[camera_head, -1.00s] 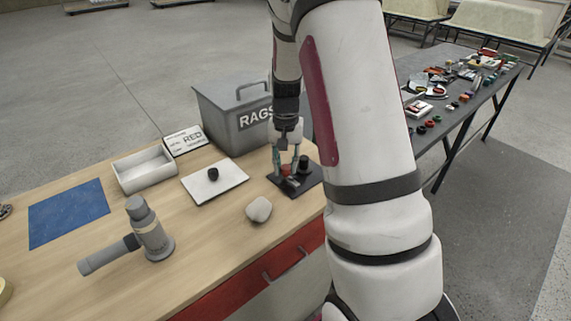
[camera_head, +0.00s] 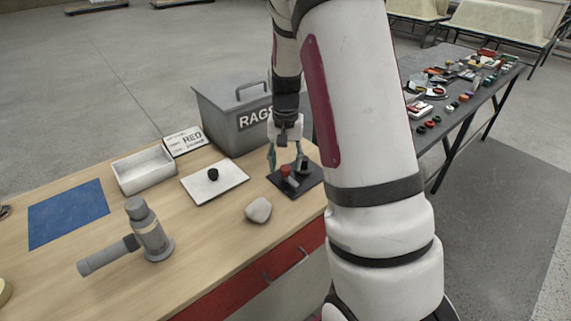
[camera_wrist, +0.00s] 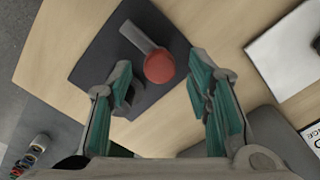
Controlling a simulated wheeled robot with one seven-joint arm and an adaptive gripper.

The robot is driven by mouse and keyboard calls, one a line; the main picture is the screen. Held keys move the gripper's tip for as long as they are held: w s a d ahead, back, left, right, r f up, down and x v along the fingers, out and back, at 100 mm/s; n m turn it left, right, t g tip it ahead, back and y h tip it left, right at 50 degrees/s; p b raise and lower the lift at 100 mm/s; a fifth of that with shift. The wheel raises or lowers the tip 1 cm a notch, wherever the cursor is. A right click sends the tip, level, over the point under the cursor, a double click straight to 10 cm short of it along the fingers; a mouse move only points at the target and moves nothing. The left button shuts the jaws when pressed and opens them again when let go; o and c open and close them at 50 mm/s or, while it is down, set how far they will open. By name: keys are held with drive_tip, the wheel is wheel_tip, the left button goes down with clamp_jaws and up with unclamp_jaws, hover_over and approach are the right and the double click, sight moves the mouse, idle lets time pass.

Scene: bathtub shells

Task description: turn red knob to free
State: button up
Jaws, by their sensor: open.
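The red knob (camera_head: 286,170) is on a dark square plate (camera_head: 312,184) near the bench's right end. In the wrist view the knob (camera_wrist: 159,67) shows a round red top, with a grey bar (camera_wrist: 138,38) reaching from it to the upper left across the plate (camera_wrist: 95,48). My gripper (camera_head: 286,159) is over the plate with its green-padded fingers spread. In the wrist view my open gripper (camera_wrist: 159,88) has one finger on each side below the knob, apart from it. No FREE marking is readable.
A grey RAGS box (camera_head: 225,105) stands behind the plate.

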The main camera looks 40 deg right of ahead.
sight(285, 167)
wheel_tip(285, 167, up, 11)
idle(0.3)
idle(0.5)
drive_tip(key=s+a+r+n+t, duration=0.2)
drive_tip(key=s+a+r+n, duration=0.2)
drive_tip(key=s+a+r, duration=0.7)
drive_tip(key=s+a+n+t, duration=0.2)
drive_tip(key=s+a+n, duration=0.2)
drive_tip(key=s+a, duration=0.4)
drive_tip(key=s, duration=0.3)
drive_tip(key=shift+s+a+f+n+t, duration=0.4)
